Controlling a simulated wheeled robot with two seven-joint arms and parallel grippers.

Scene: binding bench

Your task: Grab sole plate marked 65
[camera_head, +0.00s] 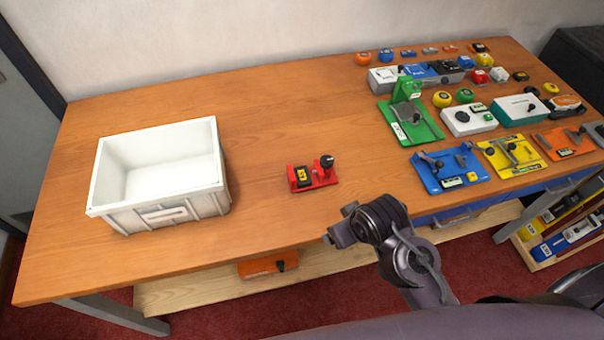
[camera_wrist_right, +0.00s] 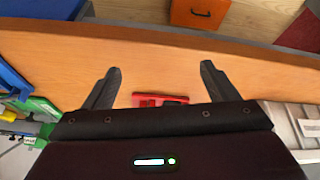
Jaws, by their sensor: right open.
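A small red plate (camera_head: 313,175) with a black knob and a yellow label lies alone on the bench, right of the white bin. It also shows in the right wrist view (camera_wrist_right: 160,99), partly hidden behind the gripper body. I cannot read a 65 on it or on any other plate. My right gripper (camera_wrist_right: 160,67) is open and empty, its two fingers spread with the red plate showing between them, apart from it. In the head view my right arm is just right of and nearer than the red plate. My left gripper is not in view.
A white bin (camera_head: 160,213) stands at left, empty inside. Green (camera_head: 426,125), blue (camera_head: 455,180), yellow (camera_head: 525,163) and orange plates with several small devices crowd the right side. An orange box (camera_head: 268,264) lies on the lower shelf.

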